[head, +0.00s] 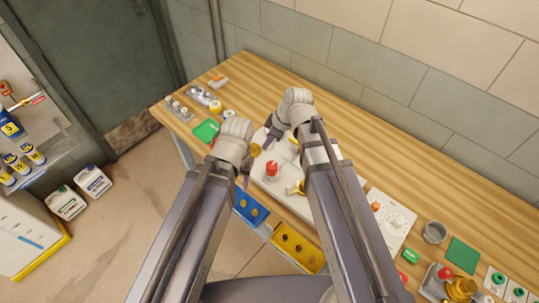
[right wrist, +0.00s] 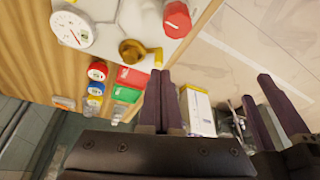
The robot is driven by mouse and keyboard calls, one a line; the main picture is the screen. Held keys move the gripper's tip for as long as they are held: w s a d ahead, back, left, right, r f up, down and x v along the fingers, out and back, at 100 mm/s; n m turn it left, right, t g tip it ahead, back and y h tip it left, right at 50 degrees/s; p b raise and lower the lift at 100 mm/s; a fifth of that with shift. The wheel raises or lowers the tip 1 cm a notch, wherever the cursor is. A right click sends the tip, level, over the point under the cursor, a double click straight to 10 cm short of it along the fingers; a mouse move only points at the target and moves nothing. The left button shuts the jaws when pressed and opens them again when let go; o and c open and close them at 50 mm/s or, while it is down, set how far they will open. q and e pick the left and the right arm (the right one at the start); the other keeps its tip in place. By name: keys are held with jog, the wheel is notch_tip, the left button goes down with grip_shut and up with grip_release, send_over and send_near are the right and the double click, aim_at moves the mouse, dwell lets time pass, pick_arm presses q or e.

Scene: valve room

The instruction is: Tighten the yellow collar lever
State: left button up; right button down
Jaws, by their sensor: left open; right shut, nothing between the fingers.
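A yellow-gold collar (head: 255,149) with a short yellow lever sits near the left end of the white panel (head: 283,201). In the right wrist view the collar (right wrist: 131,50) is just beyond my right gripper's tips, with its lever pointing toward them. My right gripper (head: 269,143) is shut and empty, close beside the collar; its shut fingers also show in the right wrist view (right wrist: 160,72). My left gripper (head: 246,182) is open and empty at the panel's front-left edge. Its fingers appear at the right of the wrist view. Contact with the lever cannot be told.
A red cap (head: 272,171) and another yellow fitting (head: 296,188) stand on the panel. A white gauge (right wrist: 73,30) is near the collar. Blue (head: 250,208) and yellow (head: 297,247) bins are at the bench front. A green pad (head: 205,131) lies left.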

jog(key=shift+f, duration=0.1)
dwell(0.3)
jog(key=b+x, duration=0.9)
jog(key=x, duration=0.1)
jog(key=shift+a, duration=0.1)
dwell(0.4)
jog(key=shift+a+m, duration=0.2)
jog(key=shift+m, duration=0.2)
